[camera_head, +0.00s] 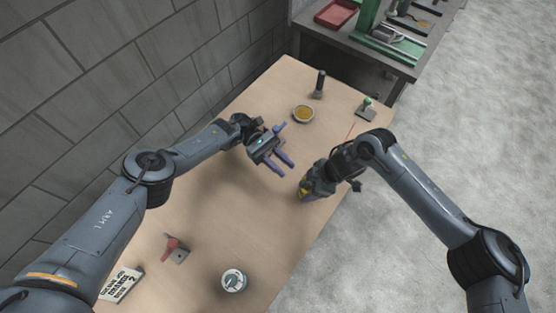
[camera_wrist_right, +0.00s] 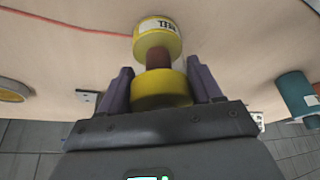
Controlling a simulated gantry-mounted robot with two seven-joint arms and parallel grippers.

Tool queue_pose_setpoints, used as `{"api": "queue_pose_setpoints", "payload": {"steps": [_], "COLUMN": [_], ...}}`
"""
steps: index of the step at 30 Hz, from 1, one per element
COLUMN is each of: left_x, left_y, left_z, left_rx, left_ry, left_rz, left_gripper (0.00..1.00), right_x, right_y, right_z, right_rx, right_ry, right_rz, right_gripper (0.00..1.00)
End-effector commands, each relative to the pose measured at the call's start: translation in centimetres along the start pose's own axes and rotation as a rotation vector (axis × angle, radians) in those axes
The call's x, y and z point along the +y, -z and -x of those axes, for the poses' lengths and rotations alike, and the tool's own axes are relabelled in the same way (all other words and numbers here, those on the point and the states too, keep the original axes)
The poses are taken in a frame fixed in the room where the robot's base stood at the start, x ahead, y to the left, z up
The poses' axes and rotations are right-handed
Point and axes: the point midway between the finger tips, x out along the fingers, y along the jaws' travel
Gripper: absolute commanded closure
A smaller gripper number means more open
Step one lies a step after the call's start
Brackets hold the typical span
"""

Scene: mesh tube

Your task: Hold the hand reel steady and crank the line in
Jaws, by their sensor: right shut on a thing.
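The yellow hand reel (camera_head: 305,187) is in my right gripper (camera_head: 309,190), low over or on the wooden table near its right edge. In the right wrist view the reel (camera_wrist_right: 158,37) has two yellow ends, a dark red middle and a white label. The fingers of my right gripper (camera_wrist_right: 160,88) are shut on it, one on each side. A thin red line (camera_wrist_right: 62,25) runs across the table in that view; a short stretch of line (camera_head: 350,131) shows in the head view. My left gripper (camera_head: 281,163) is open and empty, left of and above the reel. I cannot make out the crank.
A dish (camera_head: 303,114), a dark upright cylinder (camera_head: 320,83) and a green piece on a plate (camera_head: 366,107) stand at the far end. A red-handled piece (camera_head: 173,246), a round tin (camera_head: 234,281) and a sign (camera_head: 122,284) are at the near end. A grey wall (camera_head: 95,90) borders the left.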

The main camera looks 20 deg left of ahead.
Motion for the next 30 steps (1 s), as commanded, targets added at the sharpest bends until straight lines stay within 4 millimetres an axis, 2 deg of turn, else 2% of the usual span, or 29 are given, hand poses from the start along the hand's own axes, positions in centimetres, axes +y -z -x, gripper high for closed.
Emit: {"api": "queue_pose_setpoints", "payload": {"steps": [8, 19, 22, 26, 30], "left_x": [-0.1, -0.1, -0.1, -0.1, 0.0], "left_y": [0.0, 0.0, 0.0, 0.1, 0.3], "left_z": [1.5, 1.7, 1.7, 1.7, 1.8], "left_rx": [0.000, 0.000, -0.001, -0.006, -0.025], "left_ry": [-0.001, 0.000, -0.002, -0.019, -0.064], "left_rz": [0.001, 0.001, 0.006, 0.060, 0.218], "left_gripper": [0.69, 0.69, 0.54, 0.54, 0.54], "right_x": [0.0, 0.0, 0.0, 0.0, 0.0], "right_y": [0.0, 0.0, 0.0, 0.0, 0.0], "right_z": [0.0, 0.0, 0.0, 0.0, 0.0], "right_rx": [0.001, 0.001, 0.001, 0.001, 0.001], "right_ry": [0.000, 0.000, 0.000, 0.000, 0.000], "right_rz": [0.000, 0.000, 0.000, 0.000, 0.000], "right_gripper": [0.70, 0.70, 0.70, 0.70, 0.70]}}
